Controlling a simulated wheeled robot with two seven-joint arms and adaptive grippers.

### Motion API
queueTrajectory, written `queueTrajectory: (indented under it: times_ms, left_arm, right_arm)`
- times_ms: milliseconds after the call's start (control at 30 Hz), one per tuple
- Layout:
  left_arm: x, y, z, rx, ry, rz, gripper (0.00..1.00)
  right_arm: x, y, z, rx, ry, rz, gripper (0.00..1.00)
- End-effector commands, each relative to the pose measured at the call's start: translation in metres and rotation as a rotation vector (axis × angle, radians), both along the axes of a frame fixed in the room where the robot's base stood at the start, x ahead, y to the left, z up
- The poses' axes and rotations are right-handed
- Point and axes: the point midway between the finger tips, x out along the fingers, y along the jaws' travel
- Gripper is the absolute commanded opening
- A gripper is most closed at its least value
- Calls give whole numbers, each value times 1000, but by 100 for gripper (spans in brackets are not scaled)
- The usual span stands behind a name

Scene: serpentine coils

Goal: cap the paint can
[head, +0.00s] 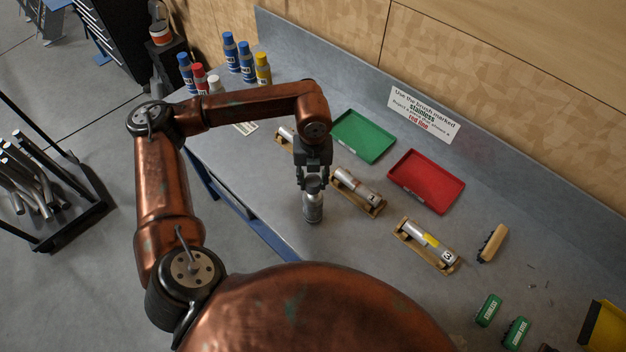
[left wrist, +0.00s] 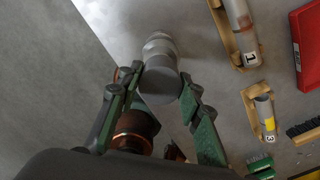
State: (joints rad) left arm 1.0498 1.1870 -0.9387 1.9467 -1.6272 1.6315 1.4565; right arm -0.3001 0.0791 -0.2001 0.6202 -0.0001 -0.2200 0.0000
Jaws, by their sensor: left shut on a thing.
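A silver paint can (head: 313,210) stands upright on the grey bench near its front edge, directly below my left gripper. It also shows in the left wrist view (left wrist: 160,44), just beyond the fingertips. My left gripper (head: 312,184) points down and is shut on a grey cap (left wrist: 160,84), whose flat round top faces the wrist camera. The cap lines up with the top of the can. The fingers hide the join, so I cannot tell whether the cap is seated. My right gripper is in neither view.
Several coloured cans (head: 246,60) stand at the back left. A green tray (head: 363,136) and a red tray (head: 426,181) lie behind the can. Wooden cradles (head: 358,192) with silver cylinders are close on its right. The bench's front edge is near on the left.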

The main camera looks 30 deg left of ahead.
Motion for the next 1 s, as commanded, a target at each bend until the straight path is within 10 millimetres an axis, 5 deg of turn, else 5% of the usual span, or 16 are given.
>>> queueTrajectory:
  times_ms: [1000]
  left_arm:
    - [0, 0, -20, 0, 1, 0, 23]
  right_arm:
    - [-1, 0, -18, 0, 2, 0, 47]
